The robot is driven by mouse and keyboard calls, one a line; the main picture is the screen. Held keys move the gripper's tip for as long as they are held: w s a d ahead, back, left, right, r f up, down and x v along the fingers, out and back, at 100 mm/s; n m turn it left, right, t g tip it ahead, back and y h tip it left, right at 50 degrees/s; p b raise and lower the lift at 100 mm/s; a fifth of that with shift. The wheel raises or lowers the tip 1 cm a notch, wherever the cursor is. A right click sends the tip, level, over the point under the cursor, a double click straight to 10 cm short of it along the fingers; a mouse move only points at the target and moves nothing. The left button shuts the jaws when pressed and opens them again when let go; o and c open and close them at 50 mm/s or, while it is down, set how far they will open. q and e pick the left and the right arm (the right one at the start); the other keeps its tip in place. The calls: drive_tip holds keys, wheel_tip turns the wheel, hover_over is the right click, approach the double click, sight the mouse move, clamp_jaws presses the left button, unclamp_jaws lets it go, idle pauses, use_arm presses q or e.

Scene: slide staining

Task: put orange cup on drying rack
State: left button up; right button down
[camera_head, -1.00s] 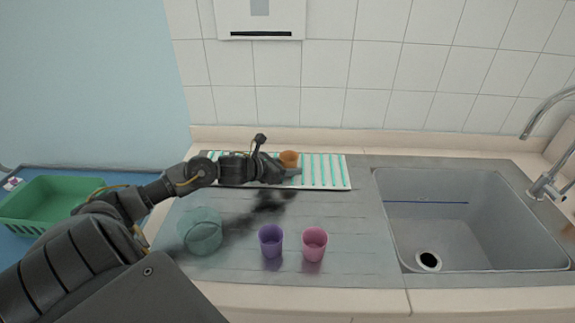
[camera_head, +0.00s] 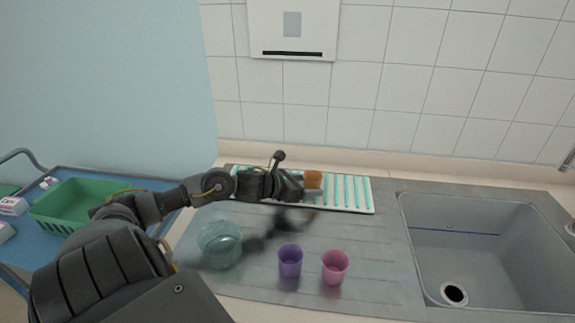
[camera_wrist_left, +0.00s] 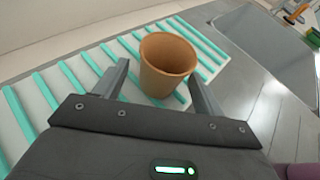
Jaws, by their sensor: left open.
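The orange cup (camera_head: 313,179) is at the right half of the white drying rack (camera_head: 358,208) with green ribs. In the left wrist view the cup (camera_wrist_left: 168,66) looks upright, mouth up, over the rack's ribs (camera_wrist_left: 60,86). My left gripper (camera_head: 305,187) is at the cup. In the left wrist view its two fingers (camera_wrist_left: 158,72) are apart, one on each side of the cup, with a gap visible at the left finger. The cup's base is partly hidden, so its exact contact with the rack is hard to tell. My right gripper is not in view.
A purple cup (camera_head: 290,261), a pink cup (camera_head: 335,267) and a clear teal bowl (camera_head: 219,245) stand on the grey drainboard, in front of the rack. The sink (camera_head: 460,235) is at the right. A green basket (camera_head: 75,205) sits on a blue cart at the left.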

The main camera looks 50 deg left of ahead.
use_arm(q)
drive_tip(key=shift+v, duration=5.05)
